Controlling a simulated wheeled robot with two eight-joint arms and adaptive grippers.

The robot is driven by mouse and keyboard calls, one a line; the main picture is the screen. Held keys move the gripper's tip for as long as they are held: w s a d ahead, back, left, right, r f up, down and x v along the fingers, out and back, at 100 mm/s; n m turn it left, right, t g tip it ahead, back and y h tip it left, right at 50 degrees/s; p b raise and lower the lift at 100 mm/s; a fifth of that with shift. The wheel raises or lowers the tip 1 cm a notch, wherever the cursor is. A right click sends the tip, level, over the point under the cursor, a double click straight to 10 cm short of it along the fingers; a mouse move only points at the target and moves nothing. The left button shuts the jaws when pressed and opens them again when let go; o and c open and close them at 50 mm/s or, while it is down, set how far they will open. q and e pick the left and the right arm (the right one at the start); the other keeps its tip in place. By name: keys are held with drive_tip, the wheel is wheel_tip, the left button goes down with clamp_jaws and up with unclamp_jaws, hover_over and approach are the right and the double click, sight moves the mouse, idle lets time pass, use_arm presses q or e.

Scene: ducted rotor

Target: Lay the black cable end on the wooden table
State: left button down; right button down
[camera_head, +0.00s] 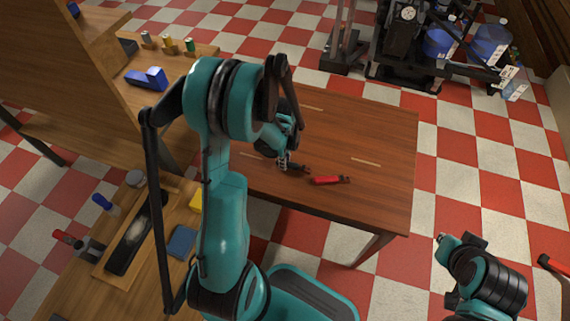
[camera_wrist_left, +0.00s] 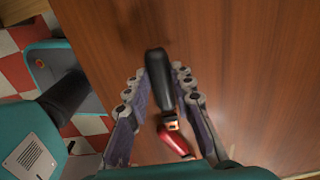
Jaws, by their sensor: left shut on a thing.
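My left gripper (camera_head: 288,165) is low over the wooden table (camera_head: 385,130), near its front edge. In the left wrist view its fingers (camera_wrist_left: 158,85) stand on both sides of the black cable end (camera_wrist_left: 158,78), and it is shut on it. The cable end is a dark rounded piece with a coppery tip. A small dark part of it (camera_head: 303,168) shows beside the fingers in the head view. I cannot tell whether it touches the table. The red cable end (camera_head: 326,180) lies on the table just to the right. My right gripper (camera_head: 460,243) is at lower right, its fingers unclear.
A wooden bench (camera_head: 140,220) at lower left holds a black tray, a blue block (camera_head: 181,242) and tools. A shelf at upper left carries a blue part (camera_head: 148,78). Dark machinery and blue water bottles (camera_head: 490,42) stand behind. The table's right half is mostly clear.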

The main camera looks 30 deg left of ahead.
use_arm(q)
drive_tip(key=shift+f, duration=0.8)
use_arm(e)
drive_tip(key=shift+f, duration=0.45)
use_arm(q)
drive_tip(key=shift+f, duration=0.1)
use_arm(e)
drive_tip(key=shift+f, duration=0.1)
use_arm(q)
drive_tip(key=c, duration=1.3)
unclamp_jaws()
wheel_tip(320, 180, up, 11)
drive_tip(key=p, duration=0.4)
drive_tip(key=s+d+r+n+t, duration=0.7)
drive_tip(key=s+d+r+n, duration=0.3)
drive_tip(key=d+r+n, duration=0.3)
wheel_tip(320, 180, up, 2)
drive_tip(key=shift+s+r+n+p, duration=0.15)
drive_tip(key=shift+s+n+p, duration=0.2)
drive_tip(key=shift+n, duration=0.75)
use_arm(e)
wheel_tip(320, 180, up, 5)
drive_tip(key=shift+r, duration=0.1)
